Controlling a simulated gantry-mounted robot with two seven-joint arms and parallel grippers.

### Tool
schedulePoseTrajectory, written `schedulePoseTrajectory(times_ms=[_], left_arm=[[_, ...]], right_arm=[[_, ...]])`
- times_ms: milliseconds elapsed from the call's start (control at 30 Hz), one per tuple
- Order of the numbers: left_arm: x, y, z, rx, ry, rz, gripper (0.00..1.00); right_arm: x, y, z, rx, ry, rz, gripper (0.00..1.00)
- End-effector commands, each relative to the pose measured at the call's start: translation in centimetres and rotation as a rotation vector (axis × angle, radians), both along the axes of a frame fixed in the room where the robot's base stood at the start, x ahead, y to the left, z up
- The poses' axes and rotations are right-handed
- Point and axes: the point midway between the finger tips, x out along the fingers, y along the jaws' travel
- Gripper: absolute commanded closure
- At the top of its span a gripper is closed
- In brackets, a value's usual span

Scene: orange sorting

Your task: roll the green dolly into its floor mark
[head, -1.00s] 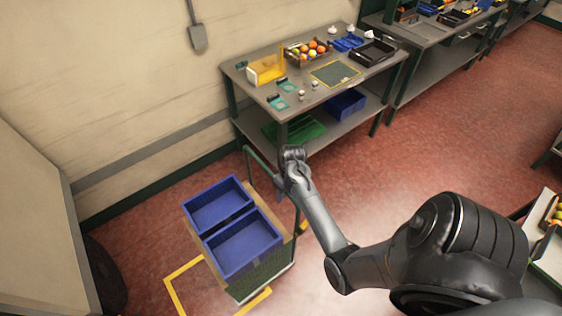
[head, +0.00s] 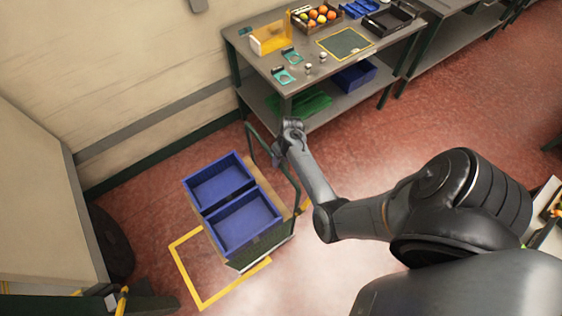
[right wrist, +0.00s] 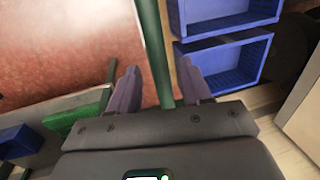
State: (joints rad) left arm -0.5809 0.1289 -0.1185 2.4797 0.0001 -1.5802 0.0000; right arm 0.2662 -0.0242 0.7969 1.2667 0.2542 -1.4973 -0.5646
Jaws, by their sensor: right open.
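The green dolly (head: 278,247) stands on the red floor with two blue crates (head: 218,180) (head: 245,222) on its deck. Its tall green handle frame (head: 296,192) is on the side towards the workbench. The yellow floor mark (head: 186,276) is an outline partly hidden under the dolly, which overlaps it but sits off towards the workbench. My right gripper (head: 279,156) is at the handle. In the right wrist view its open fingers (right wrist: 158,88) stand either side of the green handle bar (right wrist: 153,45), with gaps showing. My left gripper is out of view.
A grey workbench (head: 305,72) with fruit, trays and a yellow bin stands behind the dolly. A cream panel (head: 45,205) and dark round object (head: 110,245) are at left. Red floor is clear to the right of the handle.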

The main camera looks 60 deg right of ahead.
Motion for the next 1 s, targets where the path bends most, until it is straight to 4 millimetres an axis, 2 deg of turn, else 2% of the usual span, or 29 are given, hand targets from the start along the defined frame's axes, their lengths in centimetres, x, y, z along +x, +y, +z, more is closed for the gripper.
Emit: schedulePoseTrajectory(times_ms=[200,567,867,1000], left_arm=[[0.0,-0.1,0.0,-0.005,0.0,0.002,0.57],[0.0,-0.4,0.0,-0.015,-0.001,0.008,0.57],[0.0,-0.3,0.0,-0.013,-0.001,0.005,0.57],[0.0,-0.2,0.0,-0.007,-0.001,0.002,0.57]], right_arm=[[0.1,0.3,-1.6,0.001,0.0,0.0,0.52],[0.2,0.3,-1.9,-0.001,-0.001,0.001,0.53],[0.2,0.3,-1.9,0.0,0.0,0.001,0.99],[0.2,0.3,-1.9,0.0,0.0,0.001,1.0]])
